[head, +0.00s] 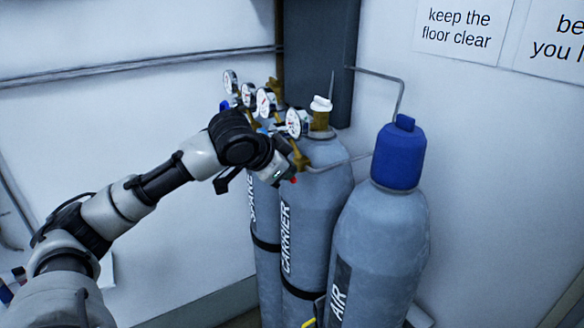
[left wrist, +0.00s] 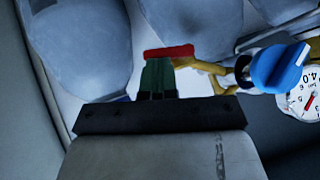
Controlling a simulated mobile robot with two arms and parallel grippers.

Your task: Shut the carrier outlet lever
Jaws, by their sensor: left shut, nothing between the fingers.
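The carrier cylinder (head: 322,215) is grey with a "CARRIER" label and stands between the SPARE and AIR cylinders. A red lever, apparently its outlet lever, shows as a small red tip (head: 293,181) by the brass fitting in the head view. In the left wrist view the red lever (left wrist: 168,52) lies crosswise just beyond my fingertips, by a brass pipe (left wrist: 205,66). My left gripper (head: 284,172) is shut and empty beside the regulator; its closed fingers (left wrist: 157,72) are at the lever, and I cannot tell whether they touch. My right gripper is not in view.
A blue knob (left wrist: 280,68) and a gauge (left wrist: 305,101) sit right of the lever in the wrist view. Several gauges (head: 265,101) crowd behind my wrist. The blue-capped AIR cylinder (head: 385,240) stands close on the right. A thin pipe (head: 401,95) runs along the wall.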

